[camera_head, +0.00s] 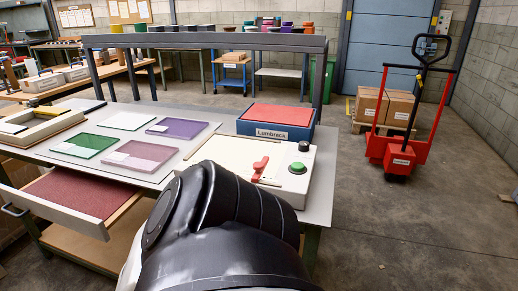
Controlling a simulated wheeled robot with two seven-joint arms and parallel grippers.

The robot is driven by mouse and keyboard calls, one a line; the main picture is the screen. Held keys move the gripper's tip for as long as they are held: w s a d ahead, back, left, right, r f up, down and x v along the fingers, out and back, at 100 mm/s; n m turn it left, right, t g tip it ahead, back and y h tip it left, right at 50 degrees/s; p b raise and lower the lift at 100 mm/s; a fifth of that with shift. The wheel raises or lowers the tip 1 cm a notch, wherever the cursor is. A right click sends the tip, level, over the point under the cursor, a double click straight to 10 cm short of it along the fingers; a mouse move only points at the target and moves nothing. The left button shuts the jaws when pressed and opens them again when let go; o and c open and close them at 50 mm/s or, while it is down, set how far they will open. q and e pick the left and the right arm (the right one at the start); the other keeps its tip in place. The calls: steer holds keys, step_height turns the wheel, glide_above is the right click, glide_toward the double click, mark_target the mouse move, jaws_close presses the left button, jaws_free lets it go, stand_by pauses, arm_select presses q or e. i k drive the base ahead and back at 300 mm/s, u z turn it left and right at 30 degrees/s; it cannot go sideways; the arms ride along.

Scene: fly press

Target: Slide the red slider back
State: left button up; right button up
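The red slider (260,167) sits on the flat top of a white press box (308,188) on the grey workbench (321,165). Its handle stands up at a tilt. A green button (298,168) and a black knob (304,146) are to its right on the same box. A large black arm link of mine covers the bottom middle of the view and hides the front left of the box. Neither of my grippers shows, so I cannot tell whether one is near the slider.
A blue box labelled Lumbrack (274,131) stands behind the press box. An open drawer (50,209) juts out at left front. A red pallet jack (401,156) stands on the floor at right.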

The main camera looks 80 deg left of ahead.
mark_target(259, 167)
steer(key=u, duration=2.7)
